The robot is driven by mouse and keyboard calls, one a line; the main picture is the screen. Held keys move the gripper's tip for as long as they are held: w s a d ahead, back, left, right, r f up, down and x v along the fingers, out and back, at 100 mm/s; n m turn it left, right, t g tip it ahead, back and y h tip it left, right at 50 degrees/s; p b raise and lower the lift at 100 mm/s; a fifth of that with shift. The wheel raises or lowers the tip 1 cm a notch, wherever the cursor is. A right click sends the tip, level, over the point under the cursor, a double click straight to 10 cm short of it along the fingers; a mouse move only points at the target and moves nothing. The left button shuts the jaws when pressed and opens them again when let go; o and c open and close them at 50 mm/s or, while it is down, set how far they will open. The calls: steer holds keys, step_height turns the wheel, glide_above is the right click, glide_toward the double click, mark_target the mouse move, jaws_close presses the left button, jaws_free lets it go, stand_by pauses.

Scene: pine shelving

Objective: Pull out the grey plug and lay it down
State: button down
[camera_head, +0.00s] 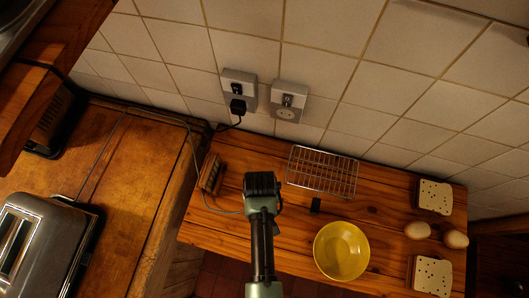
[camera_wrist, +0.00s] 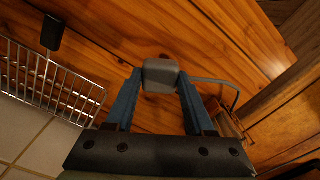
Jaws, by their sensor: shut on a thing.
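In the wrist view the grey plug (camera_wrist: 160,74) is between the two blue fingers of my gripper (camera_wrist: 160,88), which is shut on it. A grey cord (camera_wrist: 209,81) runs from the plug to the right. In the head view my gripper (camera_head: 262,185) is over the left part of the wooden worktop (camera_head: 215,232), away from the wall, and hides the plug. On the wall, the right socket plate (camera_head: 285,112) has an empty round outlet. The left socket plate (camera_head: 238,90) holds a black plug (camera_head: 238,106).
A wire rack (camera_head: 322,172), a small black item (camera_head: 315,205) and a yellow bowl (camera_head: 341,250) are right of my gripper. A wooden block (camera_head: 210,173) is to the left. Eggs (camera_head: 417,230) and speckled slices (camera_head: 434,196) lie far right. A toaster (camera_head: 42,245) stands far left.

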steer(key=shift+f+b, duration=3.15)
steer(key=shift+f, duration=0.05)
steer(key=shift+c, duration=0.9)
jaws_free()
steer(key=shift+r, duration=0.1)
